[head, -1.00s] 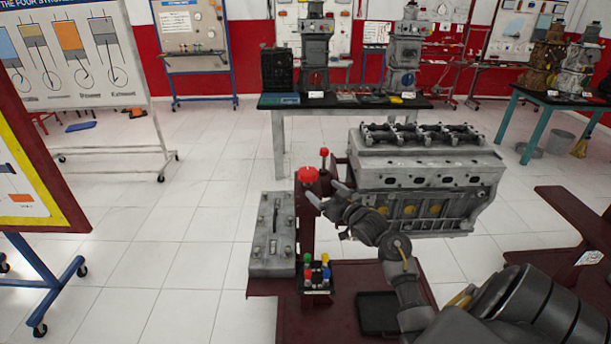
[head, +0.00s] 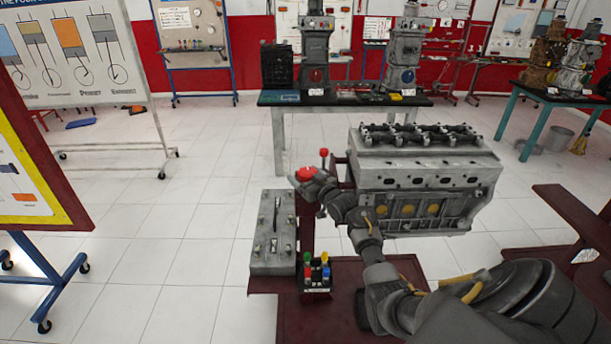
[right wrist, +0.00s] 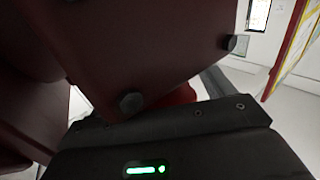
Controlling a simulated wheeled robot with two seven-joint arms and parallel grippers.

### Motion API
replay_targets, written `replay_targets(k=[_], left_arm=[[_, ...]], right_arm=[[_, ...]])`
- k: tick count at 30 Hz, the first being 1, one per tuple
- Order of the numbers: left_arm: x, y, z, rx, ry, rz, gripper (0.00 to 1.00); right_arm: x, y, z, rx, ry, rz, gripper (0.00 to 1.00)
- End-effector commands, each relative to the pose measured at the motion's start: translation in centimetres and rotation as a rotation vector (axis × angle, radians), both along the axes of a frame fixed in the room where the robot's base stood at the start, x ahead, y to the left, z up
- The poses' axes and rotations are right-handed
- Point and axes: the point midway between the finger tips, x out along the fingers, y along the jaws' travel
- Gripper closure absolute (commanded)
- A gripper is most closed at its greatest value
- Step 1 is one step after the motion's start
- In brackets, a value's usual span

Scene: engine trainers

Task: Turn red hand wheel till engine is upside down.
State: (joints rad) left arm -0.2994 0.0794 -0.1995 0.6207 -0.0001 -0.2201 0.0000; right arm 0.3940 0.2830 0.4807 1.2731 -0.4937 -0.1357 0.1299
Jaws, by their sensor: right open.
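The engine (head: 425,185) is a grey block on a dark red stand, with its dark valve gear on top, so it is upright. The red hand wheel (head: 305,171) is at the top of the stand's post, left of the engine; a small red knob (head: 323,153) sticks up beside it. My right gripper (head: 303,182) is open at the near side of the wheel, its fingertips partly overlapping it; I cannot tell whether they touch. In the right wrist view a sliver of red (right wrist: 182,95) shows behind the dark red bolted post (right wrist: 130,45). My left gripper is not in view.
A grey metal box (head: 272,250) and a small block with coloured knobs (head: 316,278) sit on the stand's base, below the wheel. A dark table (head: 345,99) with engine models stands behind.

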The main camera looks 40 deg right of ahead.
Motion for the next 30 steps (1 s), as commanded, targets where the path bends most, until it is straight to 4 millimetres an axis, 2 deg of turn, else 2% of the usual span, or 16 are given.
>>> replay_targets(k=[6,17,24,30], left_arm=[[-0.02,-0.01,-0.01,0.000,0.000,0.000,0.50],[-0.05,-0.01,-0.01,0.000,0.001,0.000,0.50],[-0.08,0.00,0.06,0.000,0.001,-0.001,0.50],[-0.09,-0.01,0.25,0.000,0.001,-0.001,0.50]], right_arm=[[0.02,-0.02,-0.01,0.000,0.000,0.000,0.19],[-0.01,-0.04,0.00,0.000,0.000,0.000,0.64],[-0.01,0.02,0.02,0.000,-0.001,-0.022,0.64],[0.01,-0.04,0.06,0.003,-0.001,-0.113,0.64]])
